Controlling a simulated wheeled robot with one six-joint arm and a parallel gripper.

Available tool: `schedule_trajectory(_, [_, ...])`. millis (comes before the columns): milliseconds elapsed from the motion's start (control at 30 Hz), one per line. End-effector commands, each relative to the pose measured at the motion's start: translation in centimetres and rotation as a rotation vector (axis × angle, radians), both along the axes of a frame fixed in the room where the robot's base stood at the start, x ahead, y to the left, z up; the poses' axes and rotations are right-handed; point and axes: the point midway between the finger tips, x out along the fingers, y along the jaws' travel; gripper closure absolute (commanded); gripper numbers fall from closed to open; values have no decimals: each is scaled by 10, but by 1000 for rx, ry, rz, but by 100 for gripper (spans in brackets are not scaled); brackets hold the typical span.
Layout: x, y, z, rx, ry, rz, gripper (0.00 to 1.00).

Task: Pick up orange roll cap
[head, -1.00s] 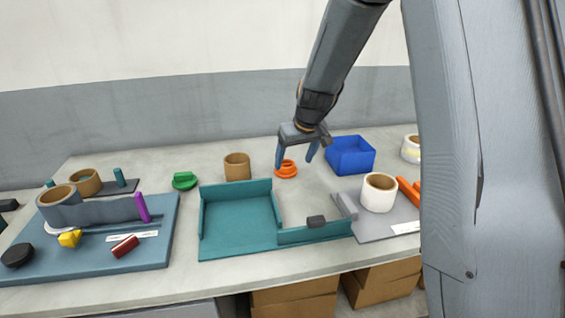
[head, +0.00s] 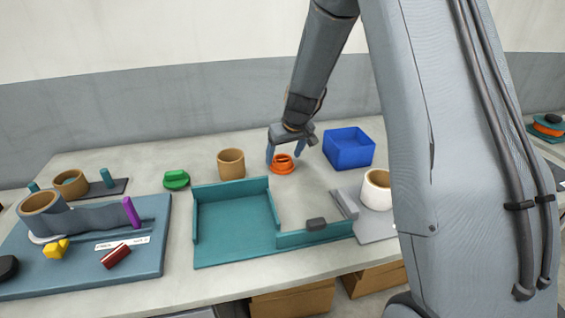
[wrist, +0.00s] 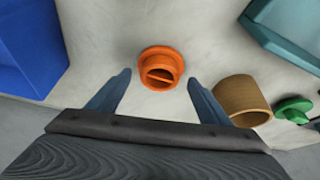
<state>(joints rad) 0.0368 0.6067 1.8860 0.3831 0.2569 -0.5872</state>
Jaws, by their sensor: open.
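The orange roll cap (head: 282,164) stands on the grey table, a stepped round piece with a wider base. In the wrist view the cap (wrist: 160,68) shows a bar across its round top and lies just ahead of the fingertips, centred between them. My gripper (head: 285,156) is open and empty, with its fingers pointing down close to the cap. In the wrist view my gripper (wrist: 158,80) has one finger to each side of the cap's line. I see no contact with the cap.
A blue box (head: 348,149) stands right of the cap. A brown cardboard roll (head: 231,164) and a green cap (head: 176,179) stand to its left. A teal tray (head: 235,225) lies in front. Bare table surrounds the orange cap.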

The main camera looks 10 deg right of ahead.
Motion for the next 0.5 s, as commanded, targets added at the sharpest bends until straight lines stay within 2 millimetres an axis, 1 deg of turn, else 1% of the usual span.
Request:
schedule_trajectory(100, [5, 0, -12, 0, 1, -1, 28])
schedule_trajectory(200, [8, 0, -17, 0, 0, -3, 28])
schedule_trajectory(467, [9, 0, -19, 0, -1, -2, 28])
schedule_trajectory(500, [9, 0, -19, 0, 0, -2, 33])
